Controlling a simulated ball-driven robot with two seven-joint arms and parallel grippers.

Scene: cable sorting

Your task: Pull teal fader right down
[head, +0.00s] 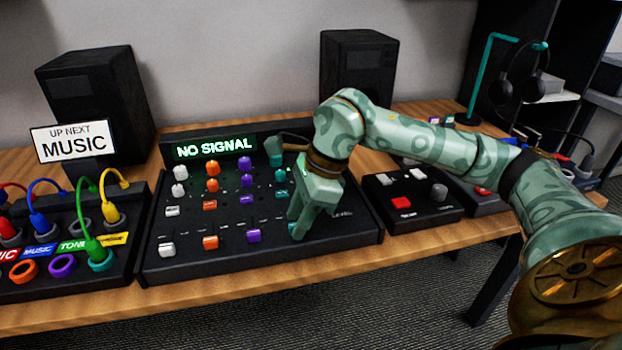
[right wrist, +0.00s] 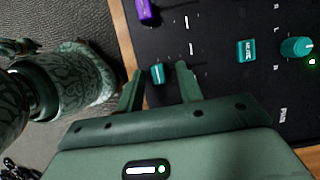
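The mixer (head: 340,236) is a black panel with columns of white, orange, purple and teal controls. Its display reads NO SIGNAL. The teal fader (right wrist: 157,74) shows in the right wrist view, between the two fingers of my right gripper (right wrist: 158,82), with a gap on each side. In the head view my right gripper (head: 300,222) reaches down over the teal column and hides the fader. The gripper is open. A teal mute button (right wrist: 246,50) and a teal knob (right wrist: 296,47) lie farther along the same column. My left gripper is not in view.
A purple fader (head: 253,236) is beside the teal one. A cable patch box (head: 128,235) stands left, and a small box with a red button (head: 401,202) stands right. Speakers (head: 357,70) stand behind. The wooden table's front edge (head: 200,293) is close.

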